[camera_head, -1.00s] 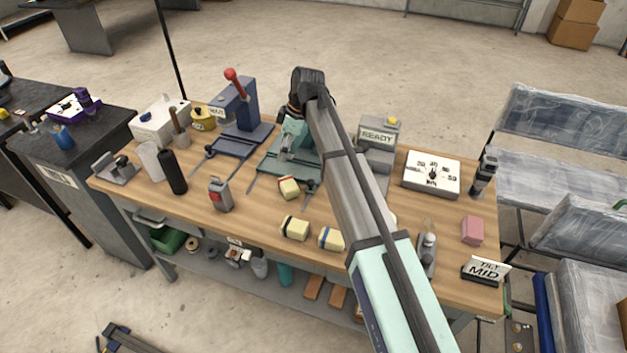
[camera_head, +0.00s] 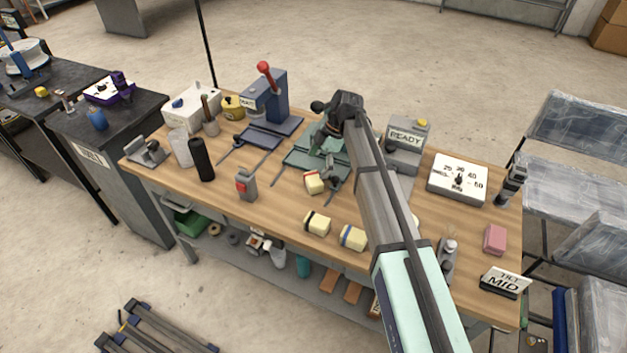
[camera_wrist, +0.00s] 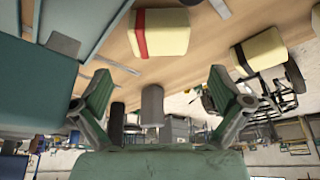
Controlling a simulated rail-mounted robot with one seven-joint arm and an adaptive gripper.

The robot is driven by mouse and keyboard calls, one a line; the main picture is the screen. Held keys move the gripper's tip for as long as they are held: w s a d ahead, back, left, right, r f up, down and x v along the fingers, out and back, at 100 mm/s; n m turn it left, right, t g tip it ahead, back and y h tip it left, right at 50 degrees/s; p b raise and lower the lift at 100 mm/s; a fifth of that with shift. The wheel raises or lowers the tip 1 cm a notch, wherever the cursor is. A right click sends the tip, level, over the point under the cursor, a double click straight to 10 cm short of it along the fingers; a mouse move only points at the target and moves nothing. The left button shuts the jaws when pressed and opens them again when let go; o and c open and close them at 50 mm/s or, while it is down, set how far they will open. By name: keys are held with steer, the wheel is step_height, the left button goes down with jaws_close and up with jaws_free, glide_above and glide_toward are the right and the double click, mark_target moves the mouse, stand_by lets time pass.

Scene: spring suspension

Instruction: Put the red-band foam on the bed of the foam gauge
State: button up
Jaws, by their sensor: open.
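The red-band foam (camera_head: 314,182), a cream block with a red band, lies on the bench at the front of a green-bedded device. It also shows at the top of the wrist view (camera_wrist: 165,33). The green bed (camera_head: 305,160) is behind the foam; I take this device for the foam gauge, but no label says so. In the wrist view a green surface (camera_wrist: 40,95) fills the left.
A dark-band foam (camera_head: 317,223) and a blue-band foam (camera_head: 353,237) lie nearer the bench's front edge. A blue press with a red lever (camera_head: 265,95) stands left of the green device. A READY box (camera_head: 405,145) and a white dial box (camera_head: 457,180) stand right.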

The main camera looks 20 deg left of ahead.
mark_target(310, 179)
steer(key=shift+p+x, duration=0.95)
steer(key=shift+x, duration=2.55)
steer(key=shift+a, duration=0.1)
steer(key=c, duration=1)
steer(key=shift+r, duration=0.2)
